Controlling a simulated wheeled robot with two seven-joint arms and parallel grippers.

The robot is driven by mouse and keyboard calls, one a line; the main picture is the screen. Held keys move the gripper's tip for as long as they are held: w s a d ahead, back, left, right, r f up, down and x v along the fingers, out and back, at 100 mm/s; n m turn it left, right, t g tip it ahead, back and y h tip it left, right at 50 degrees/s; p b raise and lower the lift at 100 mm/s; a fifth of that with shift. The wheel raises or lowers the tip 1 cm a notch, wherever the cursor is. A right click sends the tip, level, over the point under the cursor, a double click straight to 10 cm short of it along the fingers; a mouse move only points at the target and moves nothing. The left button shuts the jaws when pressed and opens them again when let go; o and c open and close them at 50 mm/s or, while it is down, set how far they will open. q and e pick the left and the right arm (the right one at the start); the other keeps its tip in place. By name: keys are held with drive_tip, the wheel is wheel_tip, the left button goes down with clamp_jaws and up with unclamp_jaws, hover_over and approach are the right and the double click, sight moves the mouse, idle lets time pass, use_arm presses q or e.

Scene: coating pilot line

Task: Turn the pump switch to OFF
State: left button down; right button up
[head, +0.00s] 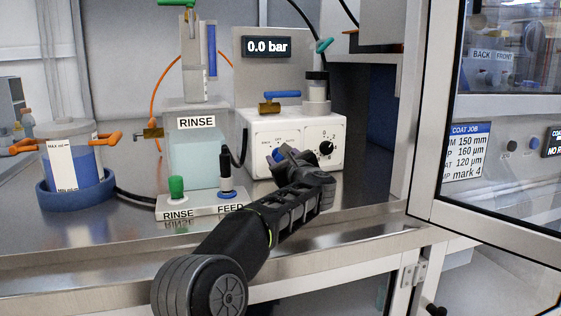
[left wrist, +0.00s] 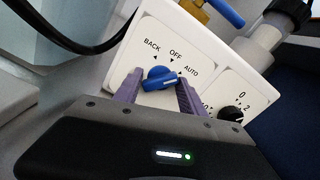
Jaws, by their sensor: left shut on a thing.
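The pump switch is a blue knob (left wrist: 158,76) on the front of the white pump box (head: 262,130). Labels BACK, OFF and AUTO stand above it in the left wrist view. The white mark on the knob points to the right, toward AUTO. My left gripper (head: 280,156) reaches the box front from below. In the left wrist view its two purple fingers (left wrist: 159,80) stand on either side of the knob, shut on it. In the head view the gripper hides part of the switch. My right gripper is in neither view.
A black numbered dial (head: 326,148) sits right of the switch. A blue-handled valve (head: 281,95) is on top of the box. The RINSE tank (head: 195,150) and a two-connector RINSE/FEED block (head: 203,207) stand at left. A framed glass door (head: 430,110) stands at right.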

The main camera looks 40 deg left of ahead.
use_arm(q)
drive_tip(key=shift+f+n+b, duration=0.15)
drive_tip(key=shift+n+b, duration=1)
drive_tip(key=shift+b, duration=0.25)
drive_tip(key=shift+f+n+b, duration=0.1)
drive_tip(key=shift+n+b, duration=1.05)
drive_tip(key=shift+b, duration=0.2)
drive_tip(key=shift+n+b, duration=0.6)
drive_tip(key=shift+b, duration=0.05)
drive_tip(key=shift+n+b, duration=0.65)
drive_tip(key=shift+n, duration=0.15)
drive_tip(key=c, duration=0.6)
unclamp_jaws()
drive_tip(key=shift+r, duration=0.25)
